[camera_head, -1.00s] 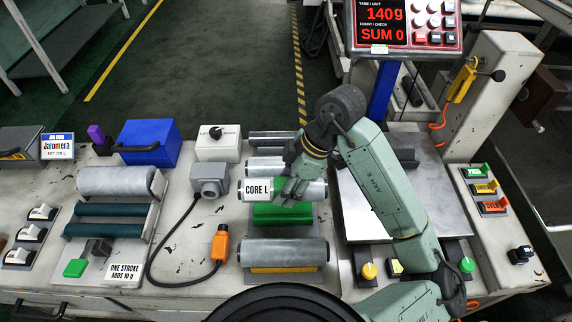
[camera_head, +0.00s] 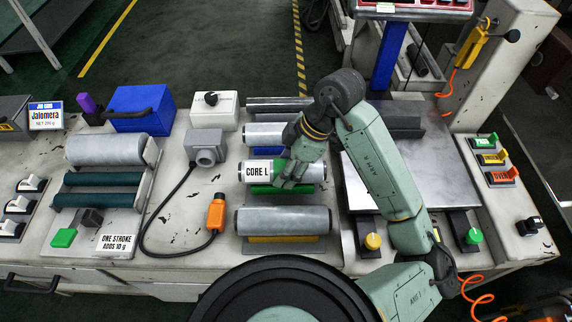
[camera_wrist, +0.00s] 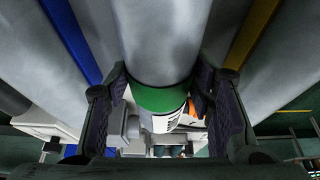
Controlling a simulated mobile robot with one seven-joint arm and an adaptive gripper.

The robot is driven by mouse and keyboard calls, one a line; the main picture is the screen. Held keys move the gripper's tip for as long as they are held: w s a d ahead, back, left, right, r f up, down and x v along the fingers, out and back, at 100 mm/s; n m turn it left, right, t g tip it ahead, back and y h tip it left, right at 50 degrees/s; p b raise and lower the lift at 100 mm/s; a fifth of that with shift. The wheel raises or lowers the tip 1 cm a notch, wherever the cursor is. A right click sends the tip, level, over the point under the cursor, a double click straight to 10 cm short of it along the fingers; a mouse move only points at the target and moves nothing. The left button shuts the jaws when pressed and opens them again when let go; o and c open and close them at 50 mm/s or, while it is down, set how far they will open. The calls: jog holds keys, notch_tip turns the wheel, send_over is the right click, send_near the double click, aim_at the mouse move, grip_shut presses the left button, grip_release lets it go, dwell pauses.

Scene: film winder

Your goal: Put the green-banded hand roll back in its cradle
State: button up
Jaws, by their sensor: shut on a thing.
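The hand roll (camera_head: 258,171) is grey, with a green band and a white "CORE L" label, and lies crosswise in the middle of the bench. It is right over the green cradle (camera_head: 268,189), whose front shows as a strip below it. I cannot tell whether it rests in the cradle or hangs just above. My gripper (camera_head: 292,176) is shut on the roll, right of the label. In the wrist view the roll (camera_wrist: 165,45) with its green band (camera_wrist: 160,98) lies between my two fingers (camera_wrist: 165,92).
A grey roll on a yellow cradle (camera_head: 268,245) lies in front, and one on a blue cradle (camera_head: 258,153) lies behind. An orange-ended cable plug (camera_head: 216,212) is to the left. A metal plate (camera_head: 385,185) is to the right.

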jog(key=o, duration=1.6)
jog(key=shift+o, duration=0.2)
jog(key=shift+r, duration=0.15)
jog(key=v, duration=1.2)
jog(key=shift+s, duration=0.1)
